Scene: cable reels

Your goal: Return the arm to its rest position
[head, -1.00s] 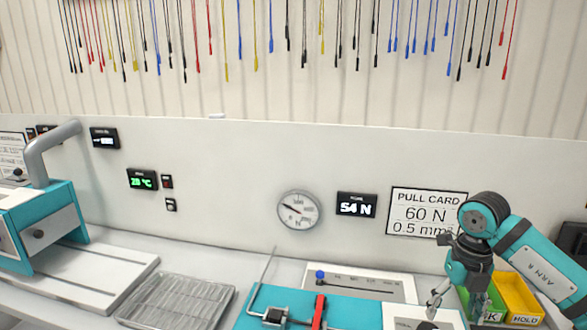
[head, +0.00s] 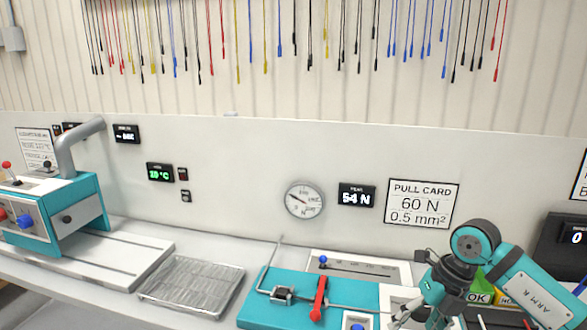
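My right arm, marked ARM R, comes in from the right in the head view. Its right gripper (head: 422,314) hangs low over the bench, just right of the teal pull-test fixture (head: 255,310). Its fingers look spread apart with nothing seen between them, though the tips are near the bottom edge. The gripper and wrist partly hide the green OK bin (head: 479,297) and the yellow bin (head: 507,299) behind them. My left gripper and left arm are not in view.
The fixture has a red lever (head: 319,298). A wire-mesh tray (head: 190,285) lies to its left, beside a teal machine (head: 75,215). A dial gauge (head: 304,200), a display reading 54 N (head: 356,196) and a pull card (head: 420,203) are on the wall.

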